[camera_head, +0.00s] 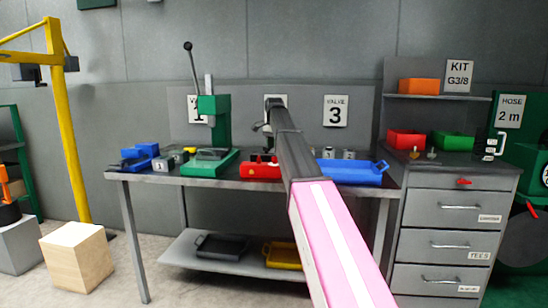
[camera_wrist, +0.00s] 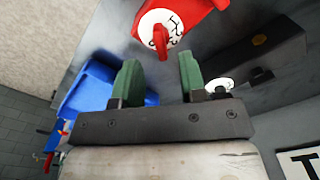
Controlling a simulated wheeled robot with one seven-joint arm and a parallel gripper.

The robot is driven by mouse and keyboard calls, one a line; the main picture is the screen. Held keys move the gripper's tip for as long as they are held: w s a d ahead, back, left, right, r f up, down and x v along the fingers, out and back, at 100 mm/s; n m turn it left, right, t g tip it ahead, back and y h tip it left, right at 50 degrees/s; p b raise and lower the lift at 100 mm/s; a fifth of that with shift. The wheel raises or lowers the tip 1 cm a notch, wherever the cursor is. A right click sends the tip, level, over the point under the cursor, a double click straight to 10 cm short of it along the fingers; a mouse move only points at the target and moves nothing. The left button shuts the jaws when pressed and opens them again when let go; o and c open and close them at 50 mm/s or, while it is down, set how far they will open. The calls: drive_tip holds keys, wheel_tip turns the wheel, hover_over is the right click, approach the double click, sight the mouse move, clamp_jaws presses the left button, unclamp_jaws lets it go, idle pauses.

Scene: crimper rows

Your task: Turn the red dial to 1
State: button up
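The red dial (camera_wrist: 160,40) is a red knob on a round white face with dark numbers, set on a red housing (camera_wrist: 190,14) in the wrist view. The numbers are tilted and only partly readable, so I cannot tell which one the knob points to. In the head view the red housing (camera_head: 258,170) sits on the workbench, partly behind my arm. My gripper (camera_wrist: 158,80) shows two green fingers spread apart with nothing between them. The knob lies ahead of the fingertips, apart from them. In the head view my gripper is largely hidden by my arm.
A blue tray (camera_head: 350,174) lies right of the red housing on the bench (camera_head: 230,184). A green press (camera_head: 214,120) stands to the left. A dark box (camera_wrist: 255,50) and a small white disc (camera_wrist: 219,85) lie right of the fingers in the wrist view. Grey drawers (camera_head: 446,208) stand at right.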

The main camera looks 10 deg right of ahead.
sight(275, 158)
drive_tip(key=shift+f, duration=2.5)
clamp_jaws()
